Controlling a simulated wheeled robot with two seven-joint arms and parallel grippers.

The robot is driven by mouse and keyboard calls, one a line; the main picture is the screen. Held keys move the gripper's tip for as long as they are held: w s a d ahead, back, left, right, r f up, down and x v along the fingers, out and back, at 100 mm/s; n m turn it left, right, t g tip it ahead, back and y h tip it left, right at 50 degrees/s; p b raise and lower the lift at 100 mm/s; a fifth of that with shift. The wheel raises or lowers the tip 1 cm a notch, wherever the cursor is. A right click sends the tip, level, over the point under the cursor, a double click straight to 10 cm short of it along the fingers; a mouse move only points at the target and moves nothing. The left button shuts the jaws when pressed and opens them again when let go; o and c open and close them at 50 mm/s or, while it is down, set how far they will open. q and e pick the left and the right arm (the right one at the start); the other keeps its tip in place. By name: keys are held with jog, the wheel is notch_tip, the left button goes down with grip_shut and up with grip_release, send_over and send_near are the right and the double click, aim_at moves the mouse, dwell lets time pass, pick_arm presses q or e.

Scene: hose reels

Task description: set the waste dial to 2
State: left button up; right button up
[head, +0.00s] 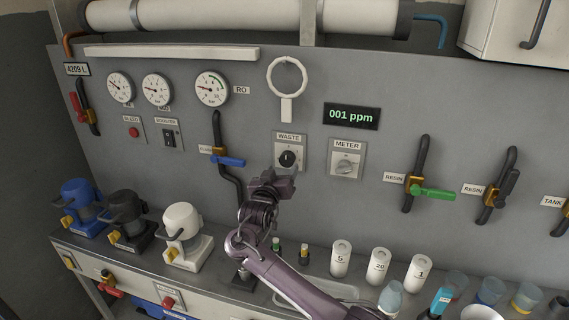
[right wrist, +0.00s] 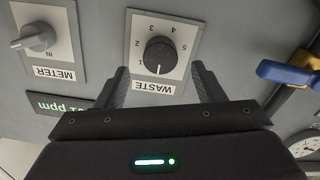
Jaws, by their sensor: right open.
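The waste dial is a black round knob (right wrist: 160,56) on a pale plate marked WASTE, with numbers 1 to 5 around it. It also shows in the head view (head: 287,159). In the right wrist view the plate is upside down, and the knob's white mark points down in the picture, towards the WASTE label and near the 1. My right gripper (right wrist: 159,68) is open, its fingers apart on either side of the knob in that view. In the head view the right gripper (head: 273,181) is just below the dial. I cannot tell any contact. My left gripper is not in view.
The METER knob (head: 346,165) is right of the dial, below the 001 ppm display (head: 352,116). A blue-handled valve (head: 229,161) is close on the left. Cups and white cartridges (head: 379,266) stand on the bench below.

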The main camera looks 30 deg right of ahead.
aim_at(285, 162)
jog(key=shift+p+x, duration=0.3)
jog(key=shift+x, duration=1.75)
jog(key=shift+f, duration=0.1)
jog(key=c, duration=1)
jog(key=shift+o, duration=0.2)
jog(key=shift+f+m+b, duration=0.2)
jog(key=shift+m+b, duration=0.4)
jog(key=shift+b, duration=0.3)
jog(key=m+b, duration=1.2)
jog(key=b, duration=0.1)
jog(key=shift+w+a, duration=0.1)
jog(key=shift+w, duration=0.05)
jog(key=m+b, duration=0.3)
jog(key=shift+r+m, duration=0.15)
jog(key=shift+m, duration=0.25)
jog(key=shift+m+b, duration=0.5)
jog(key=shift+b, duration=0.1)
jog(key=shift+r, duration=0.1)
